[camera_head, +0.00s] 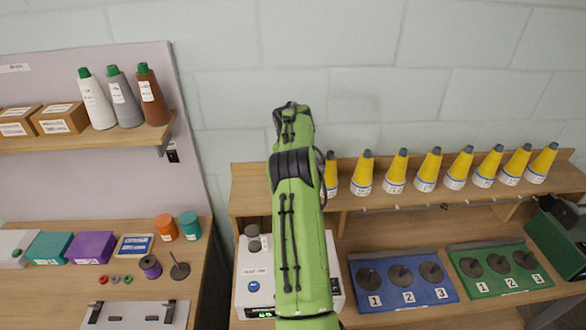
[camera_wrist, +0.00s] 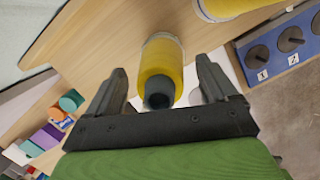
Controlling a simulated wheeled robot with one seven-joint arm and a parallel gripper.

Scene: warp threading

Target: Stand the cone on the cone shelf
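Several yellow cones with grey tips and white lower bands stand in a row on the wooden cone shelf (camera_head: 245,203). The leftmost visible yellow cone (camera_head: 331,175) is partly hidden by my green arm. In the wrist view, a yellow cone (camera_wrist: 161,60) stands on the shelf board (camera_wrist: 105,35) with its dark tip toward my gripper (camera_wrist: 160,70). My gripper is open, with one finger on each side of this cone and visible gaps between. In the head view my gripper is hidden behind my arm.
A second yellow cone (camera_wrist: 225,6) stands close by. White, grey and brown cones (camera_head: 125,97) stand on the left shelf (camera_head: 90,142). Below are a white scale (camera_head: 255,270), a blue tray (camera_head: 405,293) and a green tray (camera_head: 500,268) with numbered discs.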

